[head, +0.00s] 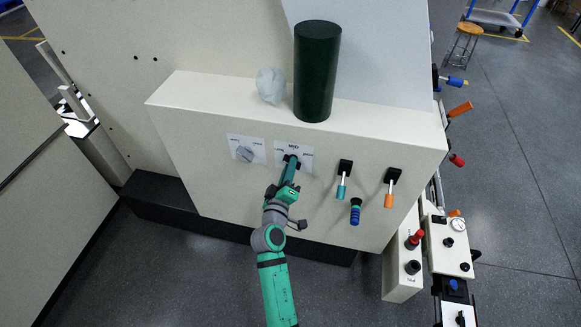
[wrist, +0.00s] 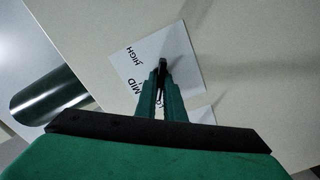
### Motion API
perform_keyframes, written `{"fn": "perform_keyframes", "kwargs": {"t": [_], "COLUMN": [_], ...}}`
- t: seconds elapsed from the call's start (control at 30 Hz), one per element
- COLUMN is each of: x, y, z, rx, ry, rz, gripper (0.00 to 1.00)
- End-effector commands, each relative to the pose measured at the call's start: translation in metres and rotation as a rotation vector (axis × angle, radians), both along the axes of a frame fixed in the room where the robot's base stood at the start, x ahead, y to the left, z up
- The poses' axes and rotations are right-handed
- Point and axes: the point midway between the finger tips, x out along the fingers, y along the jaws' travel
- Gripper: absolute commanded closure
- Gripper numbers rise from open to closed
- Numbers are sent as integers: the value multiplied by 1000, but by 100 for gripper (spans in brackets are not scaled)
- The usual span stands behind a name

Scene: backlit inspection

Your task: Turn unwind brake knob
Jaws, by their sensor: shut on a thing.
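A small black knob (head: 291,157) sits on a white label plate (head: 307,157) marked MID, on the front of the cream cabinet. My gripper (head: 291,166) reaches up to it from below, its fingers closed around it. In the wrist view the green fingers (wrist: 160,82) are shut on the dark knob (wrist: 163,63), hiding much of it. The plate (wrist: 178,52) there reads HIGH and MID, with a third word partly covered by the fingers. The knob's exact pointing direction is hard to tell.
Left of it is a grey knob (head: 245,154) on its own plate.

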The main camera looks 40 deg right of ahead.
Motion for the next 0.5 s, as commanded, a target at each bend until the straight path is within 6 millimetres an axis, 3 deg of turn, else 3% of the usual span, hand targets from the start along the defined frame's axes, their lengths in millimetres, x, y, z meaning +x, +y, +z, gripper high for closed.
{"fn": "perform_keyframes", "kwargs": {"t": [0.5], "x": [-1], "y": [0], "z": [-1], "rx": [-45], "ry": [55], "rz": [0], "gripper": [100]}}
